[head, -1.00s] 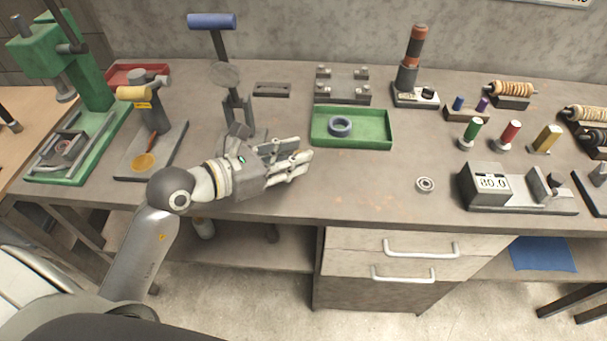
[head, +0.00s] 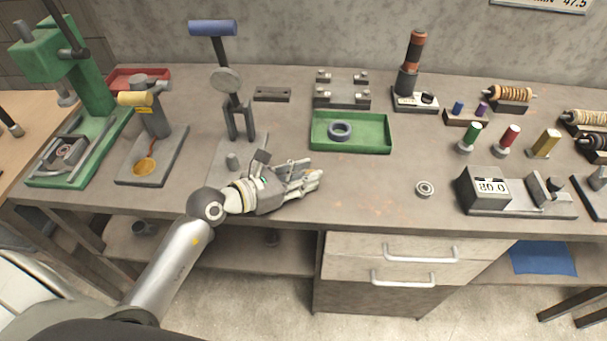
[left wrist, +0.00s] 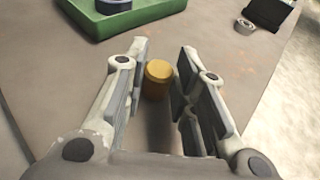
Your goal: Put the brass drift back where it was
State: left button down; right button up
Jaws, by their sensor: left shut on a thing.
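The brass drift (left wrist: 158,80) shows in the left wrist view as a short yellow-brown cylinder, end towards the far side, between the finger pads. My left gripper (head: 308,182) is shut on it, above the bench's front part, to the left of the small bearing ring and in front of the green tray. In the left wrist view the gripper (left wrist: 162,85) has a pad on each side of the drift. In the head view the fingers hide the drift. My right gripper is not in view.
The green tray (head: 380,149) holds a blue-grey ring (head: 340,131). A grey-based stand with a blue handle (head: 212,28) is behind my gripper. Bench between gripper and bearing ring is clear.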

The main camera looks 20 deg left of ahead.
pick_arm(q)
jog(key=shift+f, duration=0.15)
jog(key=c, duration=1.2)
grip_release()
jog(key=shift+r, duration=0.2)
jog(key=b+v, duration=0.2)
jog(key=v, duration=0.8)
jog(key=shift+s+a, duration=0.2)
jog(key=shift+s, duration=0.1)
jog(key=shift+s+a+r, duration=0.35)
jog(key=shift+s, duration=0.15)
